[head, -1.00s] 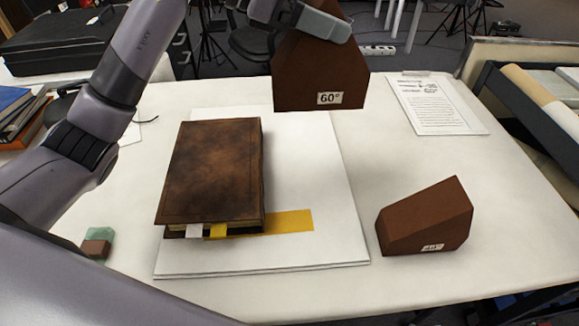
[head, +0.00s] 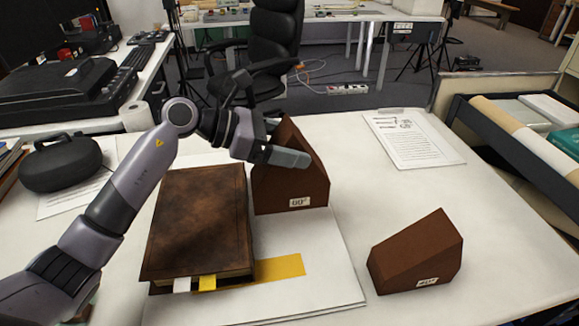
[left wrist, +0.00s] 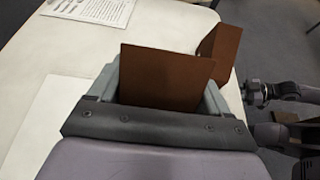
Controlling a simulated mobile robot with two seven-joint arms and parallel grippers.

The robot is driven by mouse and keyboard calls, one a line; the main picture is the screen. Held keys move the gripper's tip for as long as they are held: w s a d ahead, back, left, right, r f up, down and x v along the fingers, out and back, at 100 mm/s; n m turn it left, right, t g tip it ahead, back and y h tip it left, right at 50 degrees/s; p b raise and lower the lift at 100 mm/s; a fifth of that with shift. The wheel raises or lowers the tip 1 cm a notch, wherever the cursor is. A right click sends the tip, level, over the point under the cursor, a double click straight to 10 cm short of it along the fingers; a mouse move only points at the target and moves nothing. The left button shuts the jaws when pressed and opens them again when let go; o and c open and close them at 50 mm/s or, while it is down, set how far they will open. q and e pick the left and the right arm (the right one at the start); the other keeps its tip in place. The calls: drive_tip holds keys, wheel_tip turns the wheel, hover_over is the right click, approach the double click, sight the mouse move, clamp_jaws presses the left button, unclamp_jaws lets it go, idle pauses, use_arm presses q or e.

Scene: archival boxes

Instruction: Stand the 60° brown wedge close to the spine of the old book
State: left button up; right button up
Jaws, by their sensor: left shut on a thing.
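The 60° brown wedge (head: 290,188), with a white label low on its front, is upright in the head view. My left gripper (head: 284,152) is shut on its upper part. The wedge is beside the right side of the old brown book (head: 197,222), near its far end, and its base is at or just above the white board (head: 318,250). I cannot tell whether it touches the board or the book's spine. The left wrist view shows the wedge (left wrist: 162,78) between the fingers. My right gripper (left wrist: 255,93) seems to show small at that view's right edge.
A second brown wedge (head: 416,255) stands on the table at right. A yellow strip (head: 280,268) lies on the board by the book. A printed sheet (head: 413,140) lies at the back right, beside a tray of rolls (head: 515,132). The table between is clear.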

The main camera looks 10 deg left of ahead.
use_arm(q)
drive_tip(key=shift+f, duration=2.6)
drive_tip(key=shift+f+b, duration=0.2)
drive_tip(key=shift+b, duration=0.1)
drive_tip(key=o, duration=1.3)
drive_tip(key=shift+c, duration=0.2)
drive_tip(key=shift+r+p, duration=0.25)
drive_tip(key=shift+p, duration=0.05)
drive_tip(key=shift+s+a, duration=0.1)
drive_tip(key=shift+a, duration=0.3)
drive_tip(key=b+v, duration=0.1)
drive_tip(key=v, duration=1)
drive_tip(key=shift+r, duration=0.25)
drive_tip(key=shift+s, duration=0.1)
